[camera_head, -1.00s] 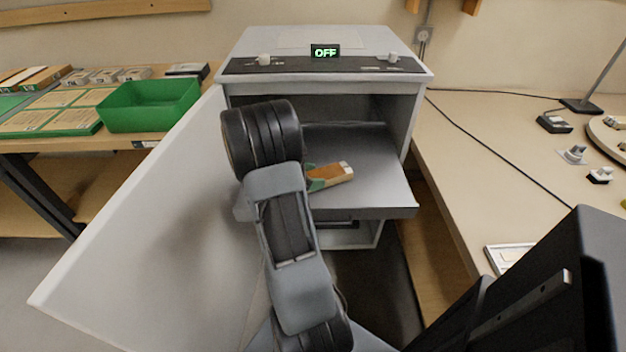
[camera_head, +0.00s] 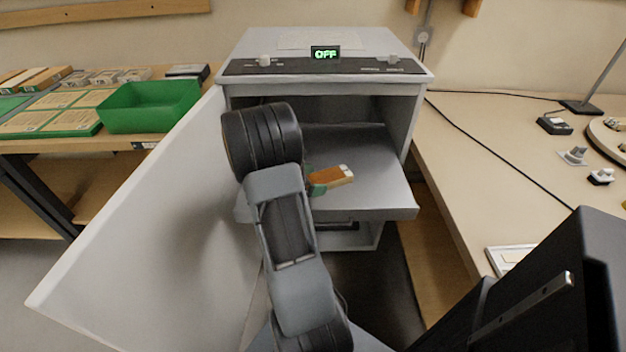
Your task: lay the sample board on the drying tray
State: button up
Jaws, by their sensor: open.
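The sample board (camera_head: 332,177), orange-brown with a white right end, is over the grey drying tray (camera_head: 370,195), near its middle. I cannot tell whether it lies flat or is slightly raised or tilted. The tray juts from the open front of the grey cabinet. My gripper (camera_head: 316,189) is at the board's left end, mostly hidden behind my black and grey wrist. Its jaws are open. A small dark green piece shows there; I cannot tell whether it is a fingertip or part of the board.
The cabinet (camera_head: 322,67) shows OFF on its display. Its white door (camera_head: 140,215) stands wide open on the left. A green bin (camera_head: 150,107) and several boards are on the left bench. The right bench (camera_head: 470,130) holds small parts and a cable. The tray's right side is clear.

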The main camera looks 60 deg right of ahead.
jog(key=p+v, duration=0.1)
jog(key=v, duration=0.6)
jog(key=shift+w+a+r, duration=0.1)
jog(key=shift+a+r, duration=0.2)
jog(key=s+a+r+m+t+y, duration=0.1)
jog(key=a+r+m+t+y, duration=0.1)
jog(key=a, duration=0.7)
jog(key=s+a+r+m+t+y, duration=0.1)
jog(key=a+m+t+y, duration=0.3)
jog(key=a, duration=0.6)
jog(key=a+r+m+t+y, duration=0.3)
jog(key=a+m+t+y, duration=0.1)
jog(key=a, duration=0.6)
jog(key=shift+s+a+r+m+y, duration=0.25)
jog(key=shift+s+r+m+y, duration=0.15)
jog(key=shift+m+y, duration=0.45)
